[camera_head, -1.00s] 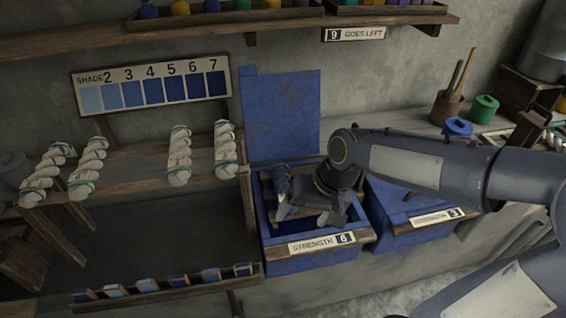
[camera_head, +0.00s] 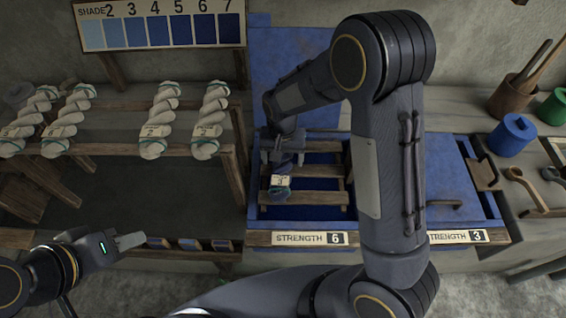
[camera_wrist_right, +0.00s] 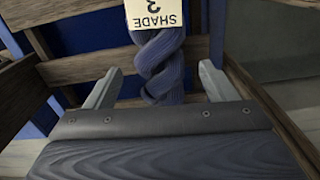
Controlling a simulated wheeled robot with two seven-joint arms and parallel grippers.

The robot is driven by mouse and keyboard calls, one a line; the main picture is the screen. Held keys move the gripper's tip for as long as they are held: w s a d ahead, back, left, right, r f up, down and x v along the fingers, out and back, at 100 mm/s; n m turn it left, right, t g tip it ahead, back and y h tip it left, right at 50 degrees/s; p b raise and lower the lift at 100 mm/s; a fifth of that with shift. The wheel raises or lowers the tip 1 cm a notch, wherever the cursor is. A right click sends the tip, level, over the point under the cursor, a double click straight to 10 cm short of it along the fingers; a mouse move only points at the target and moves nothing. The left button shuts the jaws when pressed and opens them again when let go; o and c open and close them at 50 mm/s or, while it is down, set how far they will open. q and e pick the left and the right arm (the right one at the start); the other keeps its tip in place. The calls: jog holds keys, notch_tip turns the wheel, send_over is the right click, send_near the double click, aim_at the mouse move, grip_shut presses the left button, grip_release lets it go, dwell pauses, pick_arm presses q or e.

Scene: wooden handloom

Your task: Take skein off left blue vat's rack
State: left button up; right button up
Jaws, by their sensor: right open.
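The left blue vat (camera_head: 262,226) is open, with a "STRENGTH 6" plate and a wooden rack (camera_head: 322,198) across it. A dark blue twisted skein hangs at the rack's left part, mostly hidden by my gripper; its tag (camera_head: 281,182) and teal tie (camera_head: 278,195) show. My right gripper (camera_head: 282,160) is over the rack. Its fingers (camera_wrist_right: 158,82) are open on either side of the skein, with gaps visible. My left gripper (camera_head: 132,241) is low at left, away from the vat; its opening is unclear.
The second vat (camera_head: 448,172), marked "STRENGTH 3", stands at right behind my right arm, with a blue lid. White skeins (camera_head: 160,120) hang on a wooden rack at left. A row of small blue samples (camera_head: 190,244) lies below. A blue pot (camera_head: 512,134) stands at right.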

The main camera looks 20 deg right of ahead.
jog(key=shift+f, duration=1.25)
jog(key=c, duration=1.1)
jog(key=shift+r, duration=0.1)
jog(key=shift+c, duration=0.2)
